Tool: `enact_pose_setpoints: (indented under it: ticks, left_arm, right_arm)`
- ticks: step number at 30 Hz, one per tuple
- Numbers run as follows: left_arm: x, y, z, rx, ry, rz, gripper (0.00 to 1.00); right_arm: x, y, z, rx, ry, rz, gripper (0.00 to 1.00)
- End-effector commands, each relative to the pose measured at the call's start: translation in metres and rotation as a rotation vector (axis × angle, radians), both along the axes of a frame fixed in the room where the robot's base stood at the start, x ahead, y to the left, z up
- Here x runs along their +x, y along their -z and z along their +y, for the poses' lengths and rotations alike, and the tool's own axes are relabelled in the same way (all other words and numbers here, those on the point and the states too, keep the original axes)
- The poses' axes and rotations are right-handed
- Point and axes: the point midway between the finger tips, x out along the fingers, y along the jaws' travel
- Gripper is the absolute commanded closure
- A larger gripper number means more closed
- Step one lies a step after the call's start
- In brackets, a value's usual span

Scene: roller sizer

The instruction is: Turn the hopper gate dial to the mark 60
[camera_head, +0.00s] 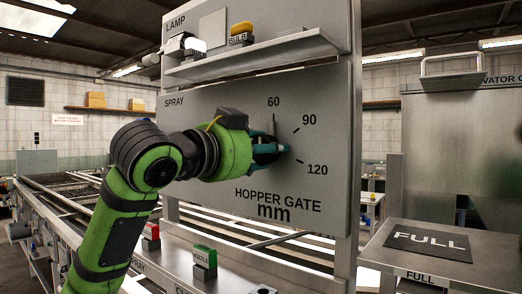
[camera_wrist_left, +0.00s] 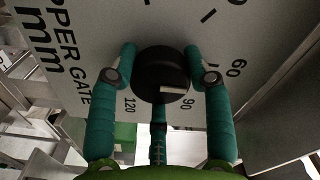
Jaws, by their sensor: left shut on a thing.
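The hopper gate dial is a round black knob (camera_wrist_left: 163,72) with a pale bar on its face, on a grey panel (camera_head: 215,100). The panel carries the marks 60 (camera_head: 274,102), 90 (camera_head: 309,120) and 120 (camera_head: 317,169). My left gripper (camera_head: 272,150) reaches the dial from the left in the head view, hiding most of it. In the left wrist view, its teal fingers (camera_wrist_left: 165,68) are shut on the knob from both sides. My right gripper is not in view.
Above the panel is a shelf (camera_head: 260,55) with a yellow-topped block (camera_head: 241,32). Below, a red block (camera_head: 152,231) and a green block (camera_head: 204,256) stand on a ledge. A metal table (camera_head: 375,255) with a FULL plate (camera_head: 430,240) is at right.

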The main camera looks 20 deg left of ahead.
Motion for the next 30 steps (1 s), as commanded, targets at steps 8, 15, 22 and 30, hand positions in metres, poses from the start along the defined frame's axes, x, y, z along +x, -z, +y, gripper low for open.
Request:
enact_pose_setpoints:
  ticks: [8, 15, 22, 30]
  left_arm:
    - [-0.001, -0.003, -0.001, -0.004, 0.002, -0.008, 0.83]
    - [-0.001, -0.003, 0.0, -0.004, 0.001, -0.008, 0.26]
    - [-0.001, -0.002, 0.001, -0.003, 0.0, -0.006, 0.26]
    - [-0.032, -0.003, 0.012, 0.0, -0.003, -0.011, 0.26]
  right_arm:
    - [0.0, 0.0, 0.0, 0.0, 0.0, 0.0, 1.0]
    - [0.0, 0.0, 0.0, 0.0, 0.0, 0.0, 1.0]
    - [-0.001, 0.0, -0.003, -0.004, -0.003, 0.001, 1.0]
    - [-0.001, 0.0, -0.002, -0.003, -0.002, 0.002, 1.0]
